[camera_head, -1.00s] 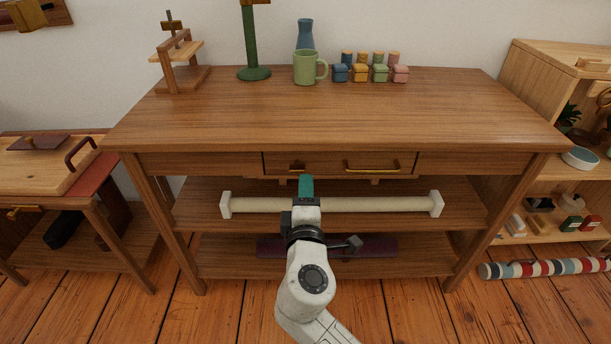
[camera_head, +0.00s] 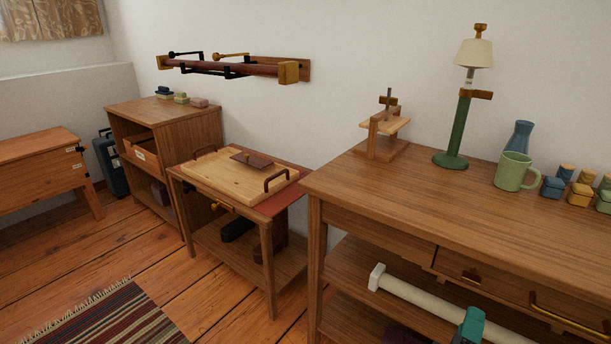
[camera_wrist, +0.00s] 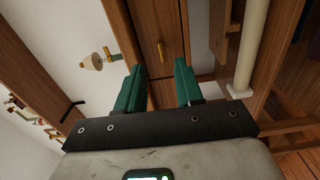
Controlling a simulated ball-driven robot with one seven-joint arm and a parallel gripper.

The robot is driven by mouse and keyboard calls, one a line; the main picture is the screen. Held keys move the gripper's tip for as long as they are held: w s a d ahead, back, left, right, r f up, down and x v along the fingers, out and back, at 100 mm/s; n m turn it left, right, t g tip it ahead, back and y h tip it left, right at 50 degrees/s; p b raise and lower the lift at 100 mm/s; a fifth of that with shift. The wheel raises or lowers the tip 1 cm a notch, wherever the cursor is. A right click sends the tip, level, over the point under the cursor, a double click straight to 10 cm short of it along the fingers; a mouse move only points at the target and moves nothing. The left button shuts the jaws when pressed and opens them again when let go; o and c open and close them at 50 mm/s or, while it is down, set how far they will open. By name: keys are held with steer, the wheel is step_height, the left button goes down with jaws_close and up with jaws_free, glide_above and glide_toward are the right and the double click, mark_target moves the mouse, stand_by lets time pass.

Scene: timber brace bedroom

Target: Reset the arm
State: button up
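My gripper (camera_wrist: 160,88) shows in the wrist view with its two green fingers apart and nothing between them. The desk's front with a small drawer pull (camera_wrist: 161,48) lies beyond the fingers. In the head view only a green tip of my gripper (camera_head: 470,324) shows at the bottom edge, in front of the wooden desk (camera_head: 400,200). The rest of my arm is out of the head view.
A white roll (camera_head: 420,300) lies on the desk's lower shelf. A green mug (camera_head: 515,172), a blue vase (camera_head: 519,137) and a lamp (camera_head: 463,110) stand on top. A side table with a tray (camera_head: 230,176) is left of the desk. Floor beside the striped rug (camera_head: 110,320) is clear.

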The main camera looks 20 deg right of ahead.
steer(key=s+d+f+m+g+y, duration=0.2)
steer(key=s+f+m+g+y, duration=0.45)
steer(key=s+f, duration=0.55)
steer(key=s+a+f+m+g+y, duration=0.1)
steer(key=s+a+f+g+y, duration=0.3)
steer(key=s+a+f+y, duration=0.45)
step_height(320, 180, up, 28)
steer(key=w+a+h+p, duration=0.1)
steer(key=w+p, duration=0.1)
steer(key=p, duration=2.6)
steer(key=shift+a+p, duration=0.2)
steer(key=shift+p, duration=0.2)
steer(key=shift+r+t, duration=0.1)
steer(key=shift+t, duration=0.15)
